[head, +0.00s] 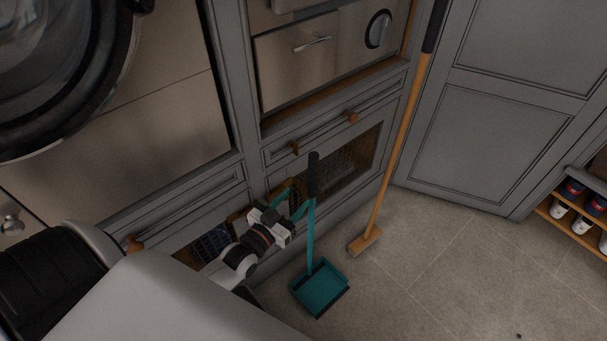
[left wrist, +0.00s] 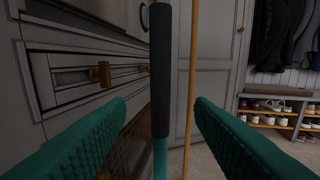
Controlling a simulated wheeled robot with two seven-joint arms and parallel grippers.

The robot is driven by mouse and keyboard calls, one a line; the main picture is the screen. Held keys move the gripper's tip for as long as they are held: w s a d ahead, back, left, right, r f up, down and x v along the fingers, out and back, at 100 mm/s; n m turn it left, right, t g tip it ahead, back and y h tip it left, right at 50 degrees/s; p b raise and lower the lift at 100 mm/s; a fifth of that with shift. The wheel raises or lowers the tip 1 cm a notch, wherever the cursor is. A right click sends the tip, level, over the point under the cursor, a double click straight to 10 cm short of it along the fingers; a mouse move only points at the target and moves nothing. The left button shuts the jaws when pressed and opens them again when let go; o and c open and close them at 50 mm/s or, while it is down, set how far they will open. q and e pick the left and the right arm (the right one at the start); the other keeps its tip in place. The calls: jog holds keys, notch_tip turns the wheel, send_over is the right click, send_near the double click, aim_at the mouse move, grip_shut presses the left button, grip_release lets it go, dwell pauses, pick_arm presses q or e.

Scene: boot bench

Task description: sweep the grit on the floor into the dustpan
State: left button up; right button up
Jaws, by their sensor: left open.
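The teal dustpan (head: 321,288) rests on the floor in front of the cabinets. Its long handle stands upright, with a black grip (head: 313,175) at the top. My left gripper (head: 298,199) is open beside the handle, just below the grip in the head view. In the left wrist view the black grip (left wrist: 160,70) stands between the two teal fingers, with a gap on each side. A wooden broom (head: 397,138) leans upright, its head (head: 365,241) on the floor right of the dustpan. A small dark speck (head: 519,336), perhaps grit, lies on the floor. My right gripper is out of view.
Grey cabinets with drawer knobs (head: 352,117) stand close behind the dustpan handle. A front-loading machine (head: 150,110) is at the left. A shoe rack (head: 577,222) stands at the right. The tiled floor (head: 450,275) between the broom and the rack is open.

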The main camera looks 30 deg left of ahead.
aim_at(317, 176)
pick_arm(q)
jog(key=w, duration=0.7)
jog(key=w+d, duration=0.1)
jog(key=w, duration=0.3)
jog(key=shift+b, duration=0.35)
grip_shut()
jog(key=shift+r+p, duration=2)
